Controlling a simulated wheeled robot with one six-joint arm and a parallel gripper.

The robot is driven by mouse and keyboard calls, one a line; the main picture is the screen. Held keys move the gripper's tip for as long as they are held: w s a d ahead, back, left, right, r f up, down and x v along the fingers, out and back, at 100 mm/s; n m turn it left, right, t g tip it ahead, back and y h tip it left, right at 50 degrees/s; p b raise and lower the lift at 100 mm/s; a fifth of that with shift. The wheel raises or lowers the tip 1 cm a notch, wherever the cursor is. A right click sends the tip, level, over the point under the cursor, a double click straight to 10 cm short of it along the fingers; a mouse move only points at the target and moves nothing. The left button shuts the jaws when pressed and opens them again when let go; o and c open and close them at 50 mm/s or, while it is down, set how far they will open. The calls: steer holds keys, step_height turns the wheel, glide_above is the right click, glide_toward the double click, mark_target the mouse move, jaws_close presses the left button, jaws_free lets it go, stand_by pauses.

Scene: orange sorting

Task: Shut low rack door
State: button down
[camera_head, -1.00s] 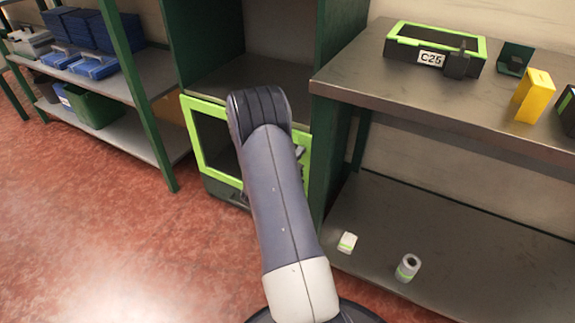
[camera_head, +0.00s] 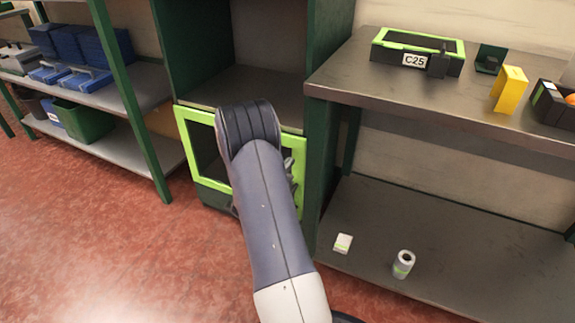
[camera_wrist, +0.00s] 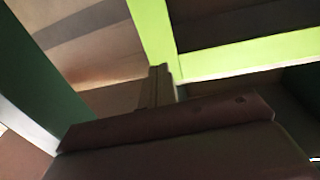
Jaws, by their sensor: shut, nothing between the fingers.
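The low rack door (camera_head: 190,150) has a bright green frame around a dark panel. It sits in the lower part of the dark green rack, and in the head view it looks close to flush; a small gap cannot be ruled out. My arm covers its middle. In the wrist view a corner of the green frame (camera_wrist: 152,35) is close ahead. My gripper (camera_wrist: 158,85) is shut and empty, its tip at or very near the lower edge of that corner; contact cannot be told. In the head view my gripper is mostly hidden behind my arm.
A metal shelf (camera_head: 345,85) at the right bears a black-green C25 box (camera_head: 400,62) and a yellow holder (camera_head: 509,90). A shelf with blue boxes (camera_head: 75,75) stands left. Red floor (camera_head: 90,240) is clear at front left.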

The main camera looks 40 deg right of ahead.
steer(key=p+v, duration=0.2)
steer(key=v, duration=0.7)
steer(key=shift+s+a, duration=0.2)
steer(key=shift+s, duration=0.25)
steer(key=shift+d+f, duration=0.1)
steer(key=shift+d, duration=0.05)
